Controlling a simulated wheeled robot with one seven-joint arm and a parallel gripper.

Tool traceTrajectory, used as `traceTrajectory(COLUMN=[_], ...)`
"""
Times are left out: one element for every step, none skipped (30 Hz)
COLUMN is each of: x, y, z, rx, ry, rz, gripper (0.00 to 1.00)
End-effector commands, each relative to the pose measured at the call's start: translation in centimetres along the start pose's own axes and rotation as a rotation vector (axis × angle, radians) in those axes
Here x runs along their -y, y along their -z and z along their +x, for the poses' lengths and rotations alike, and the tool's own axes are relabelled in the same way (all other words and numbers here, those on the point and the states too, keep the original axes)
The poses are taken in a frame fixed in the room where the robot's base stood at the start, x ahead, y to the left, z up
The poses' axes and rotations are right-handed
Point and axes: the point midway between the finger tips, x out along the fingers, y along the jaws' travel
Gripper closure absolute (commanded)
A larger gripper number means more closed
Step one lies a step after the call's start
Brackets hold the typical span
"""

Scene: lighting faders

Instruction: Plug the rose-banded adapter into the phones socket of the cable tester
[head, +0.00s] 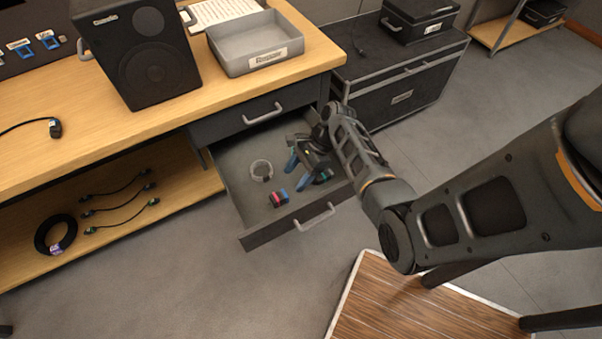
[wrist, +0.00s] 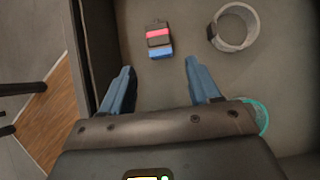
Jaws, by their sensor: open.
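The rose-banded adapter (head: 278,197) is a small dark block lying in the open drawer. In the wrist view the adapter (wrist: 159,34) shows a rose band, with a blue band on the dark block at its near side; I cannot tell whether that blue part is a second adapter. My gripper (head: 297,177) is over the drawer with its blue fingers apart and nothing between them. In the wrist view my gripper (wrist: 160,66) has its fingertips just short of the adapter, one on either side of its line. I cannot make out the cable tester or its phones socket.
A grey ring (wrist: 234,27) lies right of the adapter in the drawer (head: 240,180). A teal ring (wrist: 263,115) is partly hidden by my gripper. A speaker (head: 150,70) and grey tray (head: 262,45) stand on the bench above. Cables lie on the lower shelf.

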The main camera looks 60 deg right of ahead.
Motion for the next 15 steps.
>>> traceTrajectory(x=[-0.1,-0.1,-0.1,-0.1,-0.1,-0.1,-0.1,-0.1,-0.1,-0.1,-0.1,-0.1,-0.1,0.0,-0.1], y=[0.3,0.3,0.4,0.4,0.4,0.5,0.5,0.4,0.4,0.4,0.2,0.2,0.2,0.2,0.2], z=[0.9,1.3,1.9,2.3,2.7,3.3,3.7,4.1,4.7,5.1,5.2,5.5,5.9,6.2,6.6], rx=[-0.001,-0.001,-0.002,-0.002,-0.002,-0.003,-0.003,-0.003,-0.004,-0.004,-0.003,-0.003,-0.003,-0.003,-0.003], ry=[-0.001,0.000,0.000,0.000,-0.001,-0.001,-0.001,-0.001,-0.001,0.000,0.000,-0.001,-0.001,0.000,0.000], rz=[-0.003,-0.003,-0.003,-0.003,-0.003,-0.005,-0.005,-0.006,-0.005,-0.005,-0.005,-0.004,-0.004,-0.004,-0.004], gripper=[0.38,0.38,0.38,0.38,0.38,0.38,0.38,0.38,0.38,0.38,0.38,0.38,0.38,0.38,0.38])
